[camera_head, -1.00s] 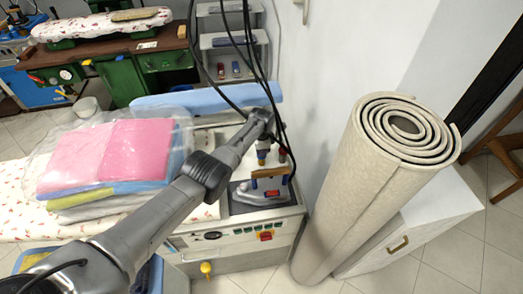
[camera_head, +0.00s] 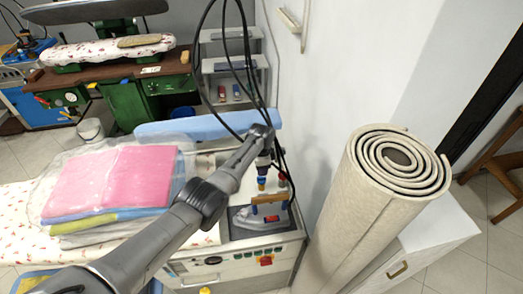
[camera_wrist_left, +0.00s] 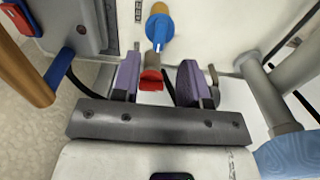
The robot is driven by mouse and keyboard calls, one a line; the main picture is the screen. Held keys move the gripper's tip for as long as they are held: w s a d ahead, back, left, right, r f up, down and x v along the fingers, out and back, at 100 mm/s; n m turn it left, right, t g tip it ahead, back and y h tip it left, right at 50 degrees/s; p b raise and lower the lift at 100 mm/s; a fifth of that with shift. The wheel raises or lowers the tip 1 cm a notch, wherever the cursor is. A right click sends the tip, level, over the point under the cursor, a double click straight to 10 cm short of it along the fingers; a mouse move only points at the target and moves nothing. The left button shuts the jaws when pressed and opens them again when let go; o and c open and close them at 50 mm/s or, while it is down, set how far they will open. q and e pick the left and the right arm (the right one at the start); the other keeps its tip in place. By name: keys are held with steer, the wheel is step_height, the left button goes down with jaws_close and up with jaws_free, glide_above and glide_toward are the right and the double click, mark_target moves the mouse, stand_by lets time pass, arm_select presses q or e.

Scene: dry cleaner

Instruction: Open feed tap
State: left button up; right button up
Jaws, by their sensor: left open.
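My left gripper (camera_head: 264,158) points down over the ironing station, above the iron. In the left wrist view its two purple-padded fingers (camera_wrist_left: 158,84) are open. A small red handle (camera_wrist_left: 151,78) on a metal stem shows between the fingers; I cannot tell whether either finger touches it. It looks like a tap handle. Just beyond it is a blue fitting with a brass-coloured end (camera_wrist_left: 158,30). In the head view, the blue and brass fitting (camera_head: 262,180) is below my gripper, and a small red part (camera_head: 283,178) is to its right. My right gripper is not in view.
The iron (camera_head: 272,218) with a wooden handle rests on the station (camera_head: 230,262). Black hoses hang close to my wrist. A rolled carpet (camera_head: 365,215) stands at the right. Bagged folded laundry (camera_head: 110,180) lies at the left. A white wall rises behind.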

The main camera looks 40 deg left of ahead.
arm_select(q)
step_height(320, 180, up, 8)
steer(key=p, duration=0.1)
steer(key=shift+r, duration=0.15)
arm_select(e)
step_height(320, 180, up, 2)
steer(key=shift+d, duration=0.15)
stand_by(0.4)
